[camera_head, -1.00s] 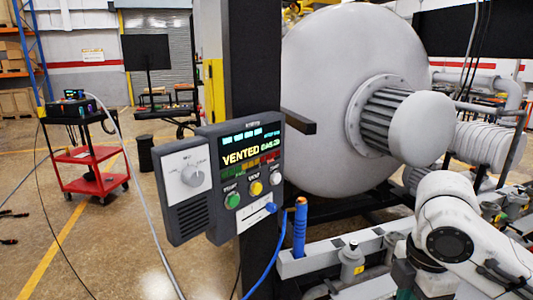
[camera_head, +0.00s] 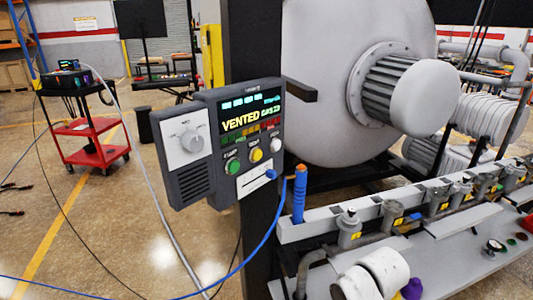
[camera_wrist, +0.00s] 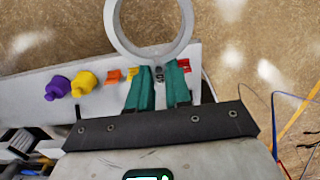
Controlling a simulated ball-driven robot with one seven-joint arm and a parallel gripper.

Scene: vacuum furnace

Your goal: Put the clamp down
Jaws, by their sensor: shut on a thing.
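The clamp (camera_wrist: 187,43) is a pale grey ring in the wrist view, at the top middle, with its upper edge cut off by the frame. A small dark fitting shows at its lower side. My gripper (camera_wrist: 157,70) has two green fingers, shut on the lower side of the clamp. The ring stands out beyond the fingertips, over the edge of a white shelf, with speckled floor behind it. I cannot tell whether it touches the shelf.
On the white shelf (camera_wrist: 42,111) are a purple knob-like piece (camera_wrist: 58,88), a yellow one (camera_wrist: 84,83) and small orange and red pieces. In the head view, a control panel (camera_head: 250,135) reads "VENTED", a blue pen-like stick (camera_head: 299,194) stands by the rail, and a large vessel (camera_head: 345,75) stands behind.

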